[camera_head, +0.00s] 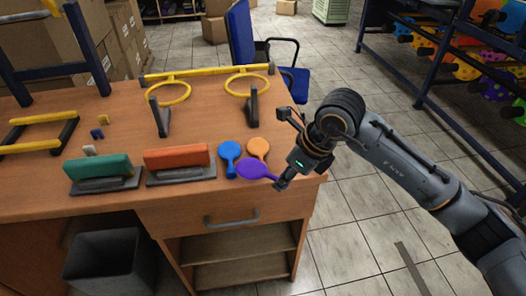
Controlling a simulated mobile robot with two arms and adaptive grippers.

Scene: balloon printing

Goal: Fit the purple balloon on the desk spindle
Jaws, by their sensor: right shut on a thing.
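The purple balloon (256,170) is flat and lies at the right front of the wooden desk, above the drawer. My right gripper (279,183) is shut on its narrow right end, close to the desk's right front edge. Whether the balloon rests on the desk top or is just above it is hard to tell. I cannot pick out the desk spindle for certain. Two yellow rings (168,90) on a yellow bar stand at the back of the desk, with dark upright pieces by them. My left gripper is not in view.
A blue balloon (229,156) and an orange balloon (258,148) lie beside the purple one. A green block (98,168) and an orange-red block (178,158) on dark bases stand to the left. A blue chair (241,42) is behind the desk.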

